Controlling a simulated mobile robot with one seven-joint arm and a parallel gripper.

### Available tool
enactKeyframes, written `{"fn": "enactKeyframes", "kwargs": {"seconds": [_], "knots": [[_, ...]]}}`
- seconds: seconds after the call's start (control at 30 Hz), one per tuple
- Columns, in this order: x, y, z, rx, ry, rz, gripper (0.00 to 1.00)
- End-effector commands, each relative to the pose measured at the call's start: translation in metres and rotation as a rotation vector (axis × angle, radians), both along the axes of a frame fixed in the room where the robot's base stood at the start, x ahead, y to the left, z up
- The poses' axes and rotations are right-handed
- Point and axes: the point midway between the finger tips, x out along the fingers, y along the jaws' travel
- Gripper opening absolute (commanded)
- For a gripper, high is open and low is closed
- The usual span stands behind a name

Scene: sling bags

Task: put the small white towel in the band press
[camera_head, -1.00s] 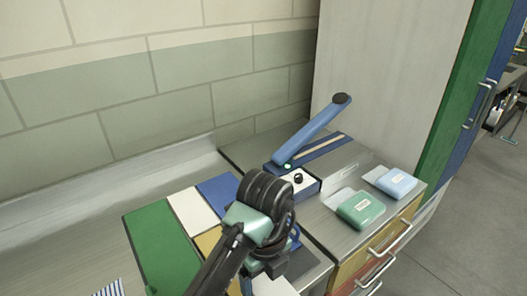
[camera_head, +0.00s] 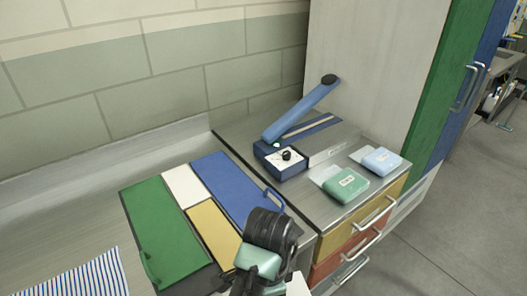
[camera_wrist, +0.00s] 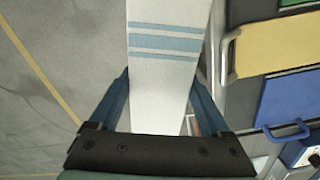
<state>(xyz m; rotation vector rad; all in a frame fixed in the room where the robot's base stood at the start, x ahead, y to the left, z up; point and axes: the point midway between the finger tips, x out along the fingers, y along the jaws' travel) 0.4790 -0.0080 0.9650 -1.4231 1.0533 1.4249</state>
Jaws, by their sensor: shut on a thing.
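The small white towel (camera_wrist: 160,75) has pale blue stripes and fills the middle of the wrist view, lying between my gripper's fingers (camera_wrist: 162,88). My gripper is shut on it. In the head view my gripper (camera_head: 262,262) is at the bottom, in front of the counter; only a white corner (camera_head: 298,286) that seems to be towel shows beside it. The band press (camera_head: 295,145), a blue device with its lever arm raised and a white knob panel, stands on the counter beyond my gripper, up and to the right.
Green (camera_head: 348,184) and pale blue (camera_head: 381,160) packs sit right of the press. Green, white, yellow and blue panels (camera_head: 235,180) lie left of it. A striped cloth (camera_head: 80,275) is at lower left. Drawers with handles (camera_head: 372,214) face the open floor.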

Motion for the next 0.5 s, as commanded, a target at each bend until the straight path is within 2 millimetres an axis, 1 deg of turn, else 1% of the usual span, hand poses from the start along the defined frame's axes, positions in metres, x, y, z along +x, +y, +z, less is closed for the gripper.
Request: {"fn": "enactKeyframes", "kwargs": {"seconds": [0.03,0.1,0.3,0.4,0.5], "knots": [[-0.006,-0.001,-0.008,-0.005,0.003,0.112,0.20],[-0.013,-0.001,-0.017,-0.005,0.004,0.279,0.20],[-0.034,0.002,-0.041,-0.004,0.004,0.748,0.20],[-0.045,0.004,-0.051,-0.002,0.003,0.950,0.20],[-0.054,0.005,-0.059,-0.002,0.002,1.106,0.20]]}}
